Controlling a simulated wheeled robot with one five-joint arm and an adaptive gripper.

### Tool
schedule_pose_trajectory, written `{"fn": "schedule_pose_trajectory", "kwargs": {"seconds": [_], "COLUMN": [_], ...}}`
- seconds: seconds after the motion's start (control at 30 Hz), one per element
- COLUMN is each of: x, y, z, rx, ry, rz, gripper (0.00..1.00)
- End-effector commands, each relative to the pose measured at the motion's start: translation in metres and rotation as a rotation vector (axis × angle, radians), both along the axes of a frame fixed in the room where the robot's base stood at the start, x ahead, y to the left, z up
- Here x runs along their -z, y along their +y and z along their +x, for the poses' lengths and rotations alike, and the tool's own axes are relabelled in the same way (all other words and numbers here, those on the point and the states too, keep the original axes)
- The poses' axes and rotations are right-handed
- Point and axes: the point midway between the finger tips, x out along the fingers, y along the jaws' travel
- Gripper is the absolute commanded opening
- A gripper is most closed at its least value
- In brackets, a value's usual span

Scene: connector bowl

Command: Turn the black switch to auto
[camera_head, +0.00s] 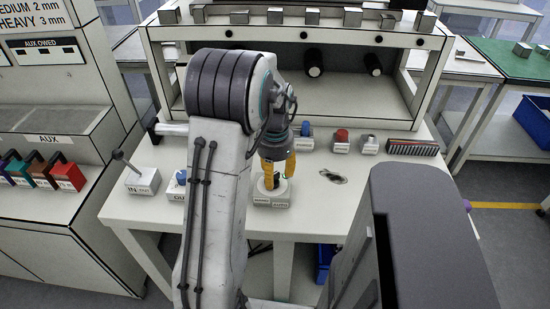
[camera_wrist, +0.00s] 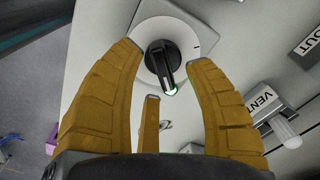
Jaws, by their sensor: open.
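The black switch (camera_wrist: 163,62) is a bar-shaped knob on a round white dial (camera_wrist: 193,22). Its green-marked end points toward the bottom of the wrist view, slightly right. In the head view the dial sits on a small white labelled box (camera_head: 271,201) near the bench's front edge; its label is too small to read surely. My gripper (camera_head: 278,166) points down just above it, with orange fingers. In the wrist view my gripper (camera_wrist: 166,55) is open, with fingers on either side of the switch and a gap to each. Contact with the switch is not visible.
The IN lever box (camera_head: 142,182) stands at the left of the bench, with the OUT box (camera_head: 178,187) nearer my arm. The VENT control (camera_wrist: 275,112) is close on the right in the wrist view. A red knob (camera_head: 341,136) and a metal piece (camera_head: 333,177) are farther right.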

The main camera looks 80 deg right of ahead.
Motion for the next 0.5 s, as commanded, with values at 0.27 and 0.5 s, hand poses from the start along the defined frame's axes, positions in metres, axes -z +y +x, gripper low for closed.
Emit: {"fn": "schedule_pose_trajectory", "kwargs": {"seconds": [0.27,0.5], "x": [-0.045,-0.083], "y": [-0.001,0.000], "z": [0.000,0.000], "rx": [0.000,0.000], "ry": [0.000,0.001], "rz": [-0.005,-0.004], "gripper": [0.48,0.48]}}
